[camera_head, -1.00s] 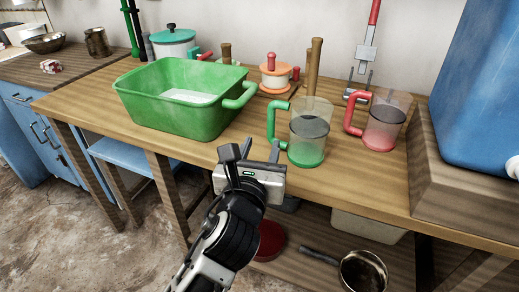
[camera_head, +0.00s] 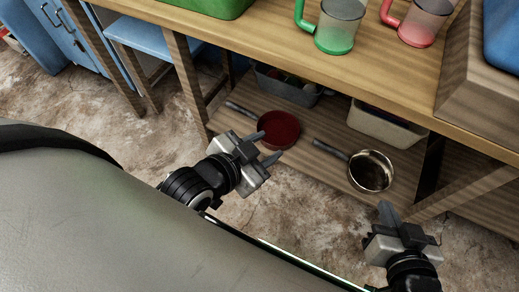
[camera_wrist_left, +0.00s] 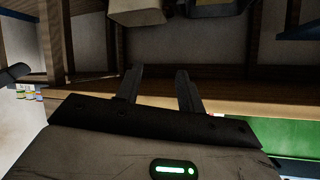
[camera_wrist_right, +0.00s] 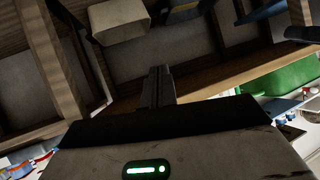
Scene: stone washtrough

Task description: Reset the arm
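My left gripper (camera_head: 270,147) is open and empty, with its two fingers apart, in front of the table's lower shelf and below the tabletop. In the left wrist view its fingers (camera_wrist_left: 158,88) are spread with nothing between them. My right gripper (camera_head: 388,214) is at the lower right, in front of the table and empty. In the right wrist view its fingers (camera_wrist_right: 157,86) are together. Neither gripper touches anything visible.
The wooden tabletop (camera_head: 270,42) carries a green basin (camera_head: 205,6), a green-handled cup (camera_head: 338,28) and a red-handled cup (camera_head: 418,22). A red pan (camera_head: 280,130), a metal pan (camera_head: 370,172) and bins (camera_head: 385,125) sit on the lower shelf. Bare floor (camera_head: 90,110) lies at left.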

